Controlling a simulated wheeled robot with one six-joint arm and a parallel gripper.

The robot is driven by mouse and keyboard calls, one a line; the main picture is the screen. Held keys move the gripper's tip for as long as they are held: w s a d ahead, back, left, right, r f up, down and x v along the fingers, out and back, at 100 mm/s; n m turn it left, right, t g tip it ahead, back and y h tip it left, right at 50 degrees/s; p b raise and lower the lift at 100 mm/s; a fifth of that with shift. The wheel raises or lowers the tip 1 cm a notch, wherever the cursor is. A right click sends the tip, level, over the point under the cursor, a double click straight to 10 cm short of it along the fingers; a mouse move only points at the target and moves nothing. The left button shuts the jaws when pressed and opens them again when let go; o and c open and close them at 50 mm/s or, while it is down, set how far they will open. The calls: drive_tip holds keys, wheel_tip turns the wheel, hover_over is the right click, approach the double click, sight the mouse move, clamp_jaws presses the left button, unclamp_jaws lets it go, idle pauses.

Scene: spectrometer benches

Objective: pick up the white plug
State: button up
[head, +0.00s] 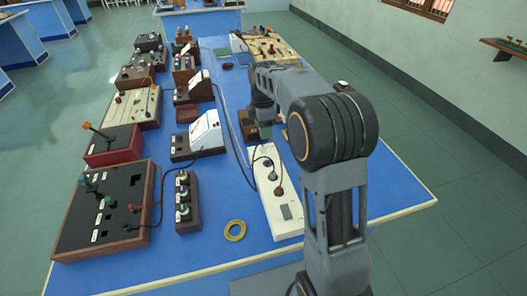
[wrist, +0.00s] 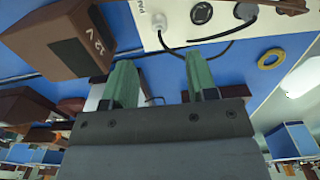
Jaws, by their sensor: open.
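The white power strip (head: 282,215) lies lengthwise on the blue bench, with plugs and dark cables on it. In the wrist view its face (wrist: 178,12) fills the top edge. My gripper (head: 264,125) hangs near the strip's far end. In the wrist view my gripper's green fingers (wrist: 159,62) are apart with nothing between them, short of the pale plug and not touching it.
A brown meter box (wrist: 70,45) stands close to the left finger. A yellow ring (head: 235,230) lies left of the strip's near end. White-faced meters (head: 204,133) and a three-knob box (head: 187,205) stand to the left. The bench's front right surface (head: 395,190) is clear.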

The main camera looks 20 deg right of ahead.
sight(263, 147)
drive_tip(key=shift+f, duration=4.45)
drive_tip(key=shift+c, duration=0.4)
clamp_jaws()
